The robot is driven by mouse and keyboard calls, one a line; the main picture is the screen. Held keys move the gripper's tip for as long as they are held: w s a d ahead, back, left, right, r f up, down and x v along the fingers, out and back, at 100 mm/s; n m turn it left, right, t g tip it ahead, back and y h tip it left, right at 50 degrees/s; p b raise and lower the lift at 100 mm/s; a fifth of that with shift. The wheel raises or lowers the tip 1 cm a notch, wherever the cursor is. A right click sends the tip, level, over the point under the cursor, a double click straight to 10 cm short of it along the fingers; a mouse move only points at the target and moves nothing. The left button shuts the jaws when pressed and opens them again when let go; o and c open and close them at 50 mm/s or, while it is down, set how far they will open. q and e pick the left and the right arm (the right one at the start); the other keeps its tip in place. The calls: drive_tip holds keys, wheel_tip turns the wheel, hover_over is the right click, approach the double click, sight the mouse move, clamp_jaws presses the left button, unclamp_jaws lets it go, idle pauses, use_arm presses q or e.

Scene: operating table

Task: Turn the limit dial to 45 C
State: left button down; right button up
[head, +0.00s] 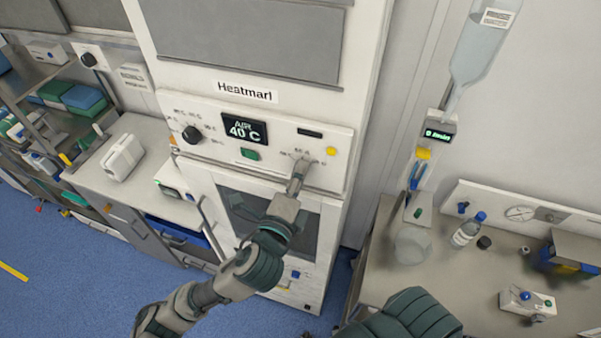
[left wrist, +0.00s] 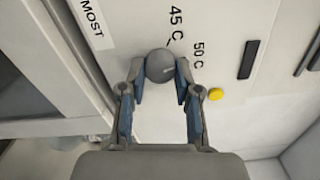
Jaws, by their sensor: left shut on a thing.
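The limit dial (left wrist: 160,66) is a round grey knob on the white panel of the Heatmarl cabinet (head: 186,108). In the left wrist view the labels 45 C (left wrist: 176,24) and 50 C (left wrist: 198,62) are printed beside it. A small light mark shows on the knob's face, but I cannot tell exactly which label it points at. My left gripper (left wrist: 160,88) is shut on the dial, with one blue-padded finger on each side. In the head view the left gripper (head: 302,167) reaches the panel's right part and mostly hides the dial. My right gripper is out of view.
The display (head: 244,129) reads AIR 40 C. A black dial (head: 191,134) sits to its left and a green button (head: 249,154) below. A yellow button (head: 330,151) is close to the right of my left gripper. A bench (head: 400,285) with bottles stands at right.

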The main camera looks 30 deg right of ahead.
use_arm(q)
drive_tip(key=shift+w+f+n+p, duration=0.15)
drive_tip(key=shift+n+p, duration=0.55)
drive_tip(key=shift+n, duration=1.35)
drive_tip(key=shift+s+f+n+p, duration=0.1)
drive_tip(key=shift+n+p, duration=0.55)
drive_tip(key=shift+n, duration=1.4)
drive_tip(key=shift+f, duration=0.1)
drive_tip(key=c, duration=0.8)
unclamp_jaws()
drive_tip(key=shift+w+a, duration=0.1)
drive_tip(key=shift+r, duration=0.2)
drive_tip(key=v, duration=0.7)
drive_tip(key=shift+a+f, duration=0.1)
drive_tip(key=shift+a, duration=0.05)
